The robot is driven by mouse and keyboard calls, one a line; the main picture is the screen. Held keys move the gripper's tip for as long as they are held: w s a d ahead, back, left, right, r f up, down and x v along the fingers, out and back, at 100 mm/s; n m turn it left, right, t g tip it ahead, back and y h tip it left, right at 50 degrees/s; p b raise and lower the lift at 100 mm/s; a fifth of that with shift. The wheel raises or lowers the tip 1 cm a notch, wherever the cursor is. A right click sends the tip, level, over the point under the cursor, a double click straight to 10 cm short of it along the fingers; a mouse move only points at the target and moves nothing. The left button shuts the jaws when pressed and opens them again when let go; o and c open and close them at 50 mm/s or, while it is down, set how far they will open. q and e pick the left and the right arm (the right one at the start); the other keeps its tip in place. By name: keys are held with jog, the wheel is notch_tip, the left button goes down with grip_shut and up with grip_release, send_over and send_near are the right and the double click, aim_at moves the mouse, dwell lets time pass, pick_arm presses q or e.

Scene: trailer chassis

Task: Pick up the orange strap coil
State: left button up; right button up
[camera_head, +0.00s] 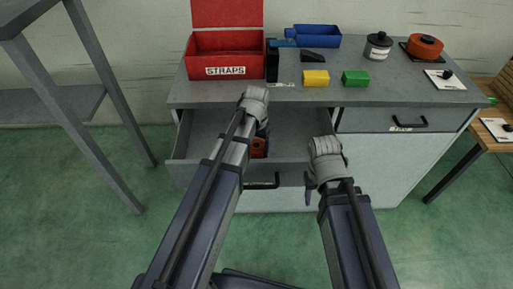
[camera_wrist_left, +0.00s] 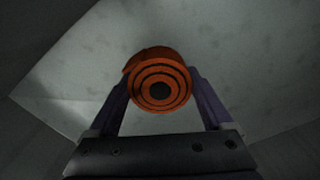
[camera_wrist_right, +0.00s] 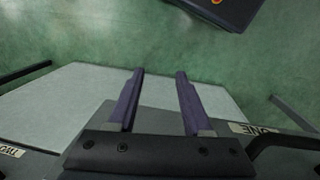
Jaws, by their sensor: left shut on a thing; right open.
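The orange strap coil (camera_wrist_left: 160,80), a round spiral with a dark centre, sits between the two fingers of my left gripper (camera_wrist_left: 160,92) in the left wrist view. My left gripper is shut on it. In the head view the coil (camera_head: 259,147) shows small and partly hidden by my left wrist, inside the outline of the open drawer (camera_head: 300,125). I cannot tell whether it touches the drawer floor. My right gripper (camera_wrist_right: 160,76) is open and empty; in the head view it is in front of the drawer's right side.
A closed drawer (camera_head: 375,122) is at right.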

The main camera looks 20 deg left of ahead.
aim_at(256, 145)
pick_arm(q)
notch_tip(256, 145, up, 9)
jog(key=p, duration=0.8)
jog(key=shift+r+p, duration=0.15)
jog(key=shift+p, duration=0.15)
